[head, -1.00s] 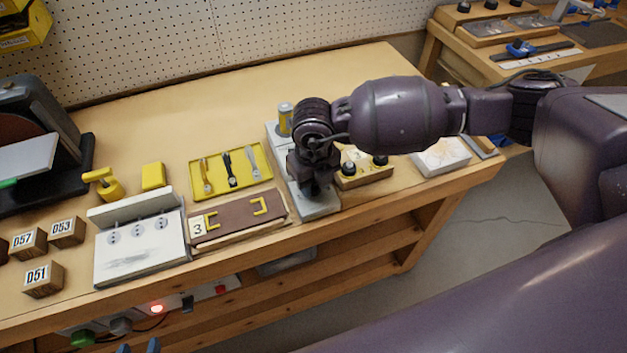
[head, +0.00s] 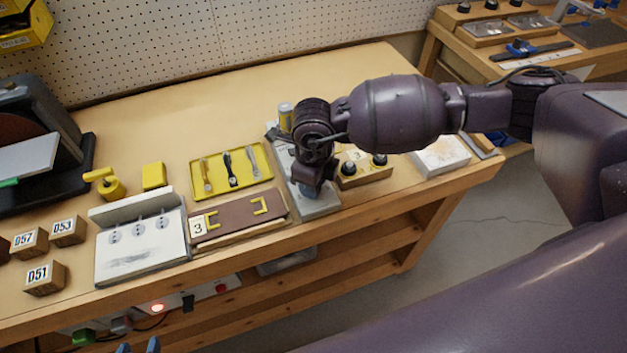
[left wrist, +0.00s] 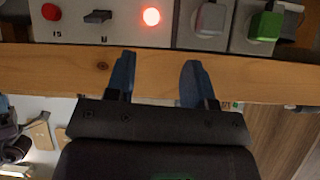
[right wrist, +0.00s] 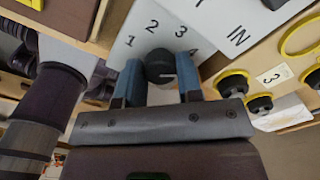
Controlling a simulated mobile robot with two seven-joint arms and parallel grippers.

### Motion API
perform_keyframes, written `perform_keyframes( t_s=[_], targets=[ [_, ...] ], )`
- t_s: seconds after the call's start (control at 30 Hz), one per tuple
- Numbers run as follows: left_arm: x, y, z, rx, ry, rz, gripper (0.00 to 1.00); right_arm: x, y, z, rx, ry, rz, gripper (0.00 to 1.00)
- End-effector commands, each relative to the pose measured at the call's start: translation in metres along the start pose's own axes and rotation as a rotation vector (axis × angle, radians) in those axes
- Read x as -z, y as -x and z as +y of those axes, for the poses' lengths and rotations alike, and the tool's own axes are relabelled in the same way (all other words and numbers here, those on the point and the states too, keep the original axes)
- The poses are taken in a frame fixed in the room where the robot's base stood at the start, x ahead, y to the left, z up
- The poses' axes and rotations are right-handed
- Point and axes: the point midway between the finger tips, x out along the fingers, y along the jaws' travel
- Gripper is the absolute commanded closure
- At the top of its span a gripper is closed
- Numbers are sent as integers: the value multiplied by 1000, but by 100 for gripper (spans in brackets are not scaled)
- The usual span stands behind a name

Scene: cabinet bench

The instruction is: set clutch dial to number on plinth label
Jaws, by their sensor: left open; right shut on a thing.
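The clutch dial is a black round knob (right wrist: 159,66) on a pale grey plate (right wrist: 205,22) printed 1, 2, 3 and IN, seen in the right wrist view. My right gripper (right wrist: 160,82) has its blue fingers shut on the dial, one on each side. A light mark shows on the knob, but I cannot tell which number it points at. In the head view my right gripper (head: 310,188) hides the dial. A label reading 3 (head: 198,229) is on the brown plinth (head: 238,218) with yellow brackets. My left gripper (left wrist: 155,80) is open and empty before the bench front.
A wooden block with black knobs (head: 362,172) and its own 3 label stands right of the plate. A yellow tool tray (head: 232,186) lies to the left, behind the plinth. Under the bench edge are a lit red lamp (left wrist: 151,16) and a green switch (left wrist: 265,25).

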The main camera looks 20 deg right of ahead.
Motion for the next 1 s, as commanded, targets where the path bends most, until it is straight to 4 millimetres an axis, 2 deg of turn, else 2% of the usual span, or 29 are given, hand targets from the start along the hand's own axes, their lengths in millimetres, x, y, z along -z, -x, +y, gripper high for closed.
perform_keyframes(
  t_s=[0.6, 1.0],
  targets=[
    [-4, -3, 1, -2, 0, -1, 51, -1, 0, 0, 1, 581, -2, 90],
    [-8, -7, 3, -4, -1, -8, 51, -1, 0, 0, 2, 871, -3, 90]
  ],
)
